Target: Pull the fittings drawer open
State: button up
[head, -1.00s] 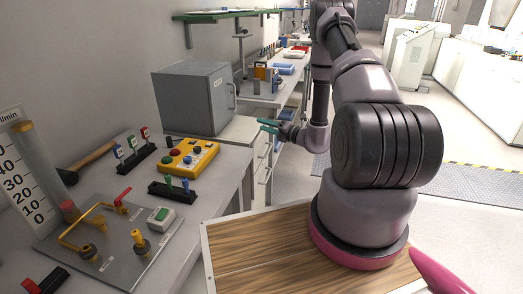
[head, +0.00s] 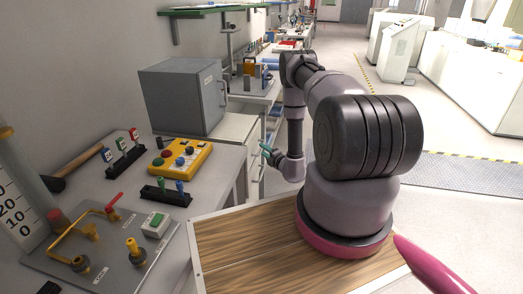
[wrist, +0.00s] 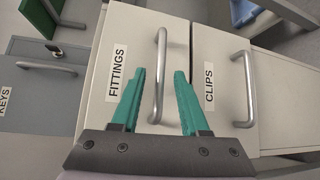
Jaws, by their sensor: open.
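The fittings drawer (wrist: 140,40) is a pale drawer front with a "FITTINGS" label (wrist: 117,73) in the wrist view; it looks shut. Its silver bar handle (wrist: 159,75) stands between the two green fingers of my gripper (wrist: 159,75). The fingers are open, one on each side of the handle, with gaps visible on both sides. In the head view my gripper (head: 268,150) is beside the white cabinet (head: 240,130) below the grey box, and the drawer front is not clearly seen there.
The clips drawer (wrist: 215,60) with its own handle (wrist: 245,90) is beside it. The grey keys cabinet (head: 182,97) stands on top of the white cabinet. A bench with a yellow button box (head: 180,158) is at the left.

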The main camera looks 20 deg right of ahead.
jog(key=shift+x, duration=1.35)
grip_shut()
dwell(0.4)
